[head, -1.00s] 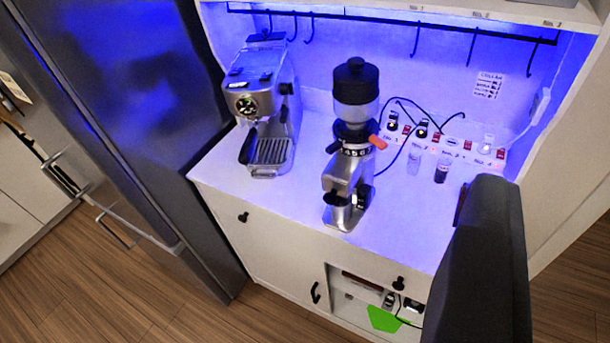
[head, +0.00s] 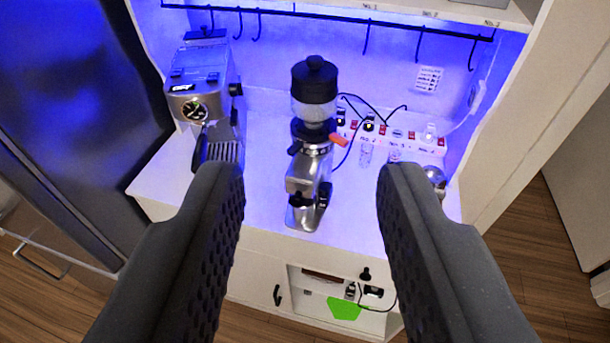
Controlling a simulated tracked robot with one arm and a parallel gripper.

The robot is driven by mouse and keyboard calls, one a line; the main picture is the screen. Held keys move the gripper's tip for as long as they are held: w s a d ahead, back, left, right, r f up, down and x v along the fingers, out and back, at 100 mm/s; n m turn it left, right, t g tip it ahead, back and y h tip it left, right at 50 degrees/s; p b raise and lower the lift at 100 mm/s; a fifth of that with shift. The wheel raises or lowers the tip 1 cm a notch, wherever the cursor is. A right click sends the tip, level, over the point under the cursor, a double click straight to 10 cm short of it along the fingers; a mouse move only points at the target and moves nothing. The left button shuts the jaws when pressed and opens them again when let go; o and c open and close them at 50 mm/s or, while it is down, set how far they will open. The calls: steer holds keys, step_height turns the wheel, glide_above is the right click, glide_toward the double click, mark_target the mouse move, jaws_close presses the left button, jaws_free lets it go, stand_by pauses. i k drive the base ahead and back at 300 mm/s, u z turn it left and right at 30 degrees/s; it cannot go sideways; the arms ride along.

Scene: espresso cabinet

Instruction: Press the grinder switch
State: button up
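The grinder (head: 309,185) stands upright on the white counter, silver with a black-topped hopper and an orange-red lever at its right side. A strip of red switches (head: 382,130) with several dark and clear fittings runs along the back wall to its right. I cannot tell which control is the grinder switch. My gripper (head: 309,172) is open and empty. Its two dark fingers reach up from the bottom of the view, one on each side of the grinder in the picture, apparently nearer to me than the counter. The right finger hides part of the counter.
A silver espresso machine (head: 200,90) stands left of the grinder, its lower part partly behind my left finger. Small clear cups (head: 366,153) and a round metal item (head: 435,178) are at the right. Black cables run behind the grinder. A hook rail (head: 330,15) crosses above.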

mark_target(323, 200)
steer(key=u, duration=0.05)
steer(key=i, duration=1)
steer(key=u, duration=1.05)
steer(key=k, duration=1.75)
steer(key=z, duration=0.65)
steer(key=i, duration=1)
steer(key=u, duration=0.05)
